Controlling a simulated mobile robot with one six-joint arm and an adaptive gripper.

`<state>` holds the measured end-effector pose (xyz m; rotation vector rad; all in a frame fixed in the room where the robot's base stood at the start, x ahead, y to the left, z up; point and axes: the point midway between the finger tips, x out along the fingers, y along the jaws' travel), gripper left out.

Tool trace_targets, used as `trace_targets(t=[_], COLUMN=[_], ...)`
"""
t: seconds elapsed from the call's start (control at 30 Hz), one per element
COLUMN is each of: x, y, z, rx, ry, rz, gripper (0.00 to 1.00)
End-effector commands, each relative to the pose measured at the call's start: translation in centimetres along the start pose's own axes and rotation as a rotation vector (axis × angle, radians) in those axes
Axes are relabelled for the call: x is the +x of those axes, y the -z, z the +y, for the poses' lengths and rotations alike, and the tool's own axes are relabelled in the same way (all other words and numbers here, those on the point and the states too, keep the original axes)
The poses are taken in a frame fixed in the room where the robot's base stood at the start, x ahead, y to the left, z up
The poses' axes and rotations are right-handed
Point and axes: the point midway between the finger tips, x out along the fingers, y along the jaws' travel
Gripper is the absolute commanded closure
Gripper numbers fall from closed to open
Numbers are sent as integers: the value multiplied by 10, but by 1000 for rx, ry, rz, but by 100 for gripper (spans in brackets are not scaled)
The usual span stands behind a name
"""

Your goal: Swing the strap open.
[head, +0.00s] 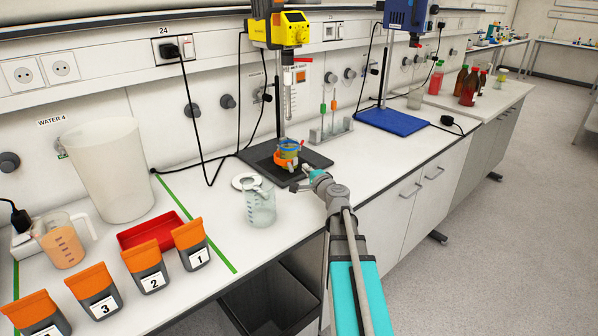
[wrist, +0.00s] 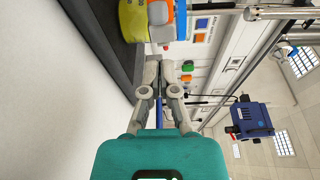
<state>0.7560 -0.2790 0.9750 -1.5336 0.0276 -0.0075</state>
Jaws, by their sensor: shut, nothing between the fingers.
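A small cup-like vessel (head: 289,147) with blue and yellow parts stands on the black base plate of the yellow-headed stirrer. An orange part (head: 283,164) shows low at its side. It may be the strap, but the picture is too small to tell, or to show whether it is closed. In the wrist view, a yellow rounded body (wrist: 132,20) with an orange block (wrist: 180,18) beside it shows at the top. My gripper (wrist: 159,70) is shut and empty, its fingertips just short of these parts. In the head view my gripper (head: 299,182) is at the vessel's near right side.
A glass beaker (head: 260,205) and a white ring (head: 246,182) are left of the arm. The stirrer (head: 279,30) hangs above the black plate (head: 311,159). A test-tube rack (head: 331,131) and a blue plate (head: 392,121) lie beyond. Numbered orange-grey bins (head: 191,246) stand front left.

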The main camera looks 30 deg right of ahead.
Motion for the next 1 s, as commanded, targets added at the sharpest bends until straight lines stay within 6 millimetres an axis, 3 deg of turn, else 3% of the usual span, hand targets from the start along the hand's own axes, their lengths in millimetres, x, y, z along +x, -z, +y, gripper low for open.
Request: trace_targets(t=[0.03, 0.47, 0.7, 1.0], x=[-3, -69, -83, -85], y=[6, -38, -48, -50], z=[0, 1, 2, 2], rx=[0, 0, 0, 0], ry=[0, 0, 0, 0], rz=[0, 0, -2, -3], gripper=[100, 100, 100, 100])
